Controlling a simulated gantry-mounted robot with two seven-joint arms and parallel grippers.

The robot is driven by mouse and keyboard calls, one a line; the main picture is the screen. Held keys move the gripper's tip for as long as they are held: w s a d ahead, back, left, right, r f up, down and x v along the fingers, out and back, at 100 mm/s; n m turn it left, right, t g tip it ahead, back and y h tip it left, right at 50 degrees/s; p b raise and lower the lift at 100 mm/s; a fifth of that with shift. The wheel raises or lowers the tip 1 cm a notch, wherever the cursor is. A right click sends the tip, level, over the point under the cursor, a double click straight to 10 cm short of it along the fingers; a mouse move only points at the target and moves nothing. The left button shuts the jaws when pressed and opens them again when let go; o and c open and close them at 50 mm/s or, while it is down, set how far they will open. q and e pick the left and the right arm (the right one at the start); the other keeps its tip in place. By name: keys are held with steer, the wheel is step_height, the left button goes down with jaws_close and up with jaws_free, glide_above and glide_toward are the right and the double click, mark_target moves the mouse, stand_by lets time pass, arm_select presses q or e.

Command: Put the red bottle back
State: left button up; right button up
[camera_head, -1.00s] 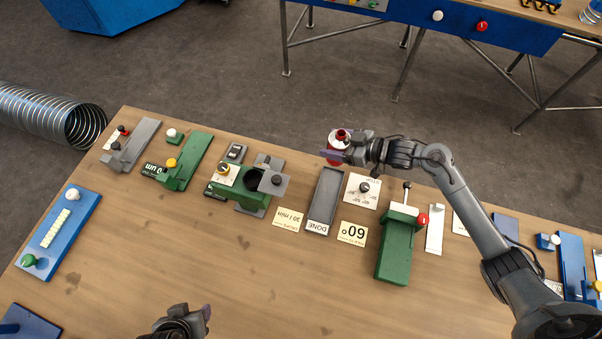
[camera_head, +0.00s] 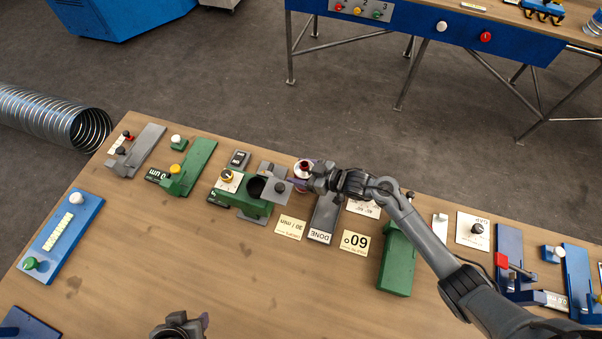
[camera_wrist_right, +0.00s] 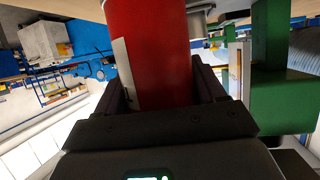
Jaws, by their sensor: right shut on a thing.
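The red bottle (camera_head: 302,167) is held by my right gripper (camera_head: 308,177) near the far edge of the table, beside the green machine with the dark round opening (camera_head: 256,186). I cannot tell whether its base touches anything. In the right wrist view the red bottle (camera_wrist_right: 152,50) fills the space between the fingers of my right gripper (camera_wrist_right: 160,95), with a pale label at its left side. The grey tray marked DONE (camera_head: 322,220) lies just right of the bottle, partly under my right arm. My left gripper (camera_head: 182,325) is at the bottom edge, its fingers mostly hidden.
Blue devices (camera_head: 575,275) crowd the right end. The table's front middle (camera_head: 260,285) is clear.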

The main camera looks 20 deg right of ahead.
steer(key=shift+f, duration=0.6)
steer(key=shift+f, duration=0.1)
steer(key=o, duration=0.8)
steer(key=shift+f, duration=0.15)
steer(key=o, duration=0.5)
steer(key=shift+c, duration=0.2)
steer(key=shift+s+d+r, duration=0.1)
steer(key=shift+r, duration=0.15)
steer(key=v, duration=1.2)
steer(key=s+a+r+m+g+h, duration=0.1)
steer(key=s+m+g+h, duration=0.2)
steer(key=s, duration=0.8)
steer(key=s+a+r+m+g+h, duration=0.1)
steer(key=s+h, duration=0.4)
steer(key=s, duration=0.6)
steer(key=shift+r+m+g+h+p, duration=0.4)
steer(key=shift+r+m+g, duration=0.05)
steer(key=shift+m+g, duration=0.75)
